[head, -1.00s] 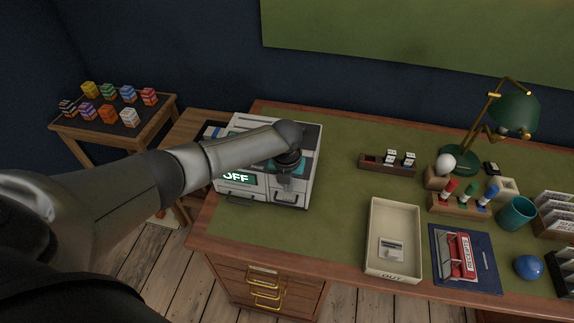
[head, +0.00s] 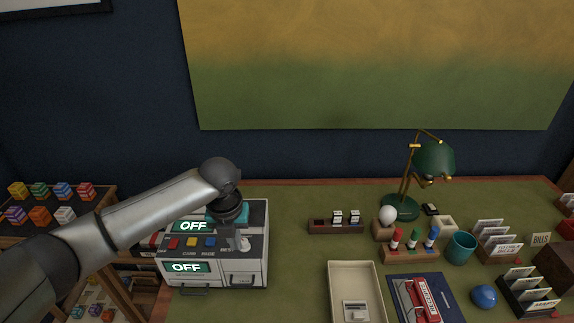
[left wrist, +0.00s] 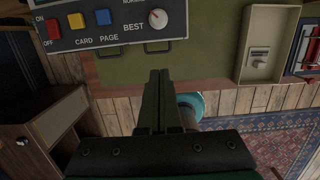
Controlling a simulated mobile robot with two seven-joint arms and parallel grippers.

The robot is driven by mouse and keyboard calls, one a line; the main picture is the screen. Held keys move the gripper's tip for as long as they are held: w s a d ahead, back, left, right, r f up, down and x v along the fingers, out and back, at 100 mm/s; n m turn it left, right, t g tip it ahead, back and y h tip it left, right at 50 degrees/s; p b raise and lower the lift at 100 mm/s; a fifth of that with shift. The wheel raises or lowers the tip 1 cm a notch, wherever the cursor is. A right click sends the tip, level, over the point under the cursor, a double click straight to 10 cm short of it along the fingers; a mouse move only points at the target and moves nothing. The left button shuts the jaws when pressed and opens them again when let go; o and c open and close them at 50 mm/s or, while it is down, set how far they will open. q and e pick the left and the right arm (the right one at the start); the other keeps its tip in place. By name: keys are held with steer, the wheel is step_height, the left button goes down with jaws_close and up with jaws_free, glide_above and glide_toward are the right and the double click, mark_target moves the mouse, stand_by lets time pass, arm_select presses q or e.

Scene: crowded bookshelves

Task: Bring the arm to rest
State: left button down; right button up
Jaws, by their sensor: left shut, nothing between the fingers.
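My left arm reaches in from the lower left in the head view, its wrist in front of the grey-white machine (head: 256,270). My right gripper is not in view.
The machine shows two lit OFF signs (head: 187,267) and coloured buttons. A cream tray (head: 334,300), a marker stand (head: 408,254), a teal cup (head: 461,248) and a green lamp (head: 433,158) stand to its right. A side table with striped cubes (head: 40,216) is at left.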

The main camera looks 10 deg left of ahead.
arm_select(q)
steer(key=s+d+f+n+t+h, duration=0.1)
steer(key=s+d+f+n+h, duration=0.3)
steer(key=s+d+n, duration=0.8)
steer(key=s+a+n+t+y, duration=0.1)
steer(key=s+a+n+y, duration=0.15)
steer(key=s+n, duration=0.5)
steer(key=s+a+n+y, duration=0.1)
steer(key=s+a+n, duration=0.35)
steer(key=n, duration=0.65)
step_height(320, 180, down, 28)
steer(key=s+g+b, duration=0.1)
steer(key=s+b, duration=0.1)
steer(key=b, duration=0.4)
steer(key=s+a+f+g+b, duration=0.1)
steer(key=s+f+b, duration=0.5)
steer(key=s+f, duration=0.9)
step_height(320, 180, down, 4)
steer(key=shift+s+a+g, duration=0.3)
steer(key=shift+s+a, duration=0.05)
steer(key=shift+a, duration=0.1)
